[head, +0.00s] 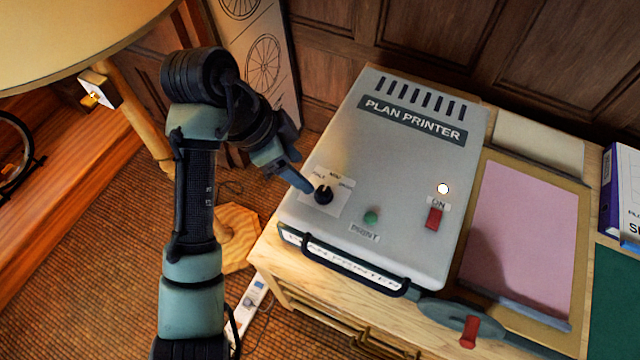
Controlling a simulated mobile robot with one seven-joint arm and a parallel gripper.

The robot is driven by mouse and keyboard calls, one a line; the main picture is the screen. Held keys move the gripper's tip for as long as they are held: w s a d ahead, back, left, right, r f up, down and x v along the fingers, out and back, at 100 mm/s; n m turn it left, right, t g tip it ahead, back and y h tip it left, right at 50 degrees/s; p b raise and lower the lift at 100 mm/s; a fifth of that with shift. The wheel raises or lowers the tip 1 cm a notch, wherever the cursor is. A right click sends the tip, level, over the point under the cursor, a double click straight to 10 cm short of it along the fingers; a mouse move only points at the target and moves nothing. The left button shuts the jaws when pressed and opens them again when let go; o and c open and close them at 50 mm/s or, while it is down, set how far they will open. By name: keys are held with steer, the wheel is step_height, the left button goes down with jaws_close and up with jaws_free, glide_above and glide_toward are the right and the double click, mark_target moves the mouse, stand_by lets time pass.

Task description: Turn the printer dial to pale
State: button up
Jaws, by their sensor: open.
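The plan printer (400,160) is a grey box on a wooden table. Its black dial (323,195) sits on a white label plate at the printer's left, with the words pale, mid and a third, hard-to-read word around it. I cannot tell clearly where the dial points. My gripper (309,187) reaches in from the left, with its fingertips at the dial's upper left edge. It is open; I cannot tell whether it touches the dial.
The printer also has a green print button (371,217), a red switch (433,218) marked ON and a lit lamp (443,188). A black front handle (350,268) sticks out. A pink-sheeted board (525,225) lies right. A lamp shade (70,35) hangs upper left.

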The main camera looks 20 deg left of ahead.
mark_target(322, 190)
steer(key=b+x, duration=0.2)
steer(key=x, duration=0.7)
steer(key=shift+w+d+f, duration=0.1)
steer(key=shift+w+f, duration=0.05)
steer(key=shift+f, duration=0.2)
jaws_close()
